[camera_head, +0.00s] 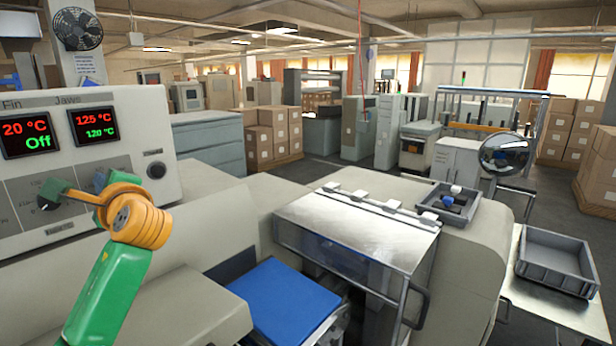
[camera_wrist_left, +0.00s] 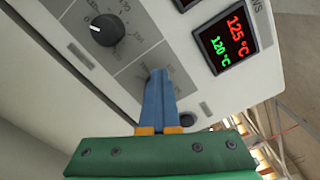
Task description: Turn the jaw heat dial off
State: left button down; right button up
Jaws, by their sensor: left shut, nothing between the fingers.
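The control panel (camera_head: 85,110) stands at the left of the head view, with a "Jaws" display (camera_head: 95,124) reading 125 °C in red over 120 °C in green. It also shows in the left wrist view (camera_wrist_left: 226,38). My left gripper is shut and empty, its blue fingertips (camera_wrist_left: 157,75) together over the panel's right dial area, below the Jaws display. They cover the jaw heat dial; only part of its printed scale shows. I cannot tell whether they touch it. My right gripper is not in view.
The fin dial (camera_wrist_left: 103,30) is black with a white mark, beside the fingers. The fin display (camera_head: 26,134) reads 20 °C and Off. A round black knob (camera_head: 155,170) sits at the panel's right. A metal cover (camera_head: 355,225) and blue plate (camera_head: 284,300) lie right of my arm.

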pick_arm(q)
jog(key=shift+s+a+f, duration=0.2)
jog(key=shift+s+f, duration=0.05)
jog(key=shift+f, duration=0.6)
jog(key=shift+s+a, duration=0.1)
jog(key=shift+s, duration=0.05)
jog(key=v, duration=0.6)
jog(key=shift+s+r, duration=0.2)
jog(key=shift+s, duration=0.35)
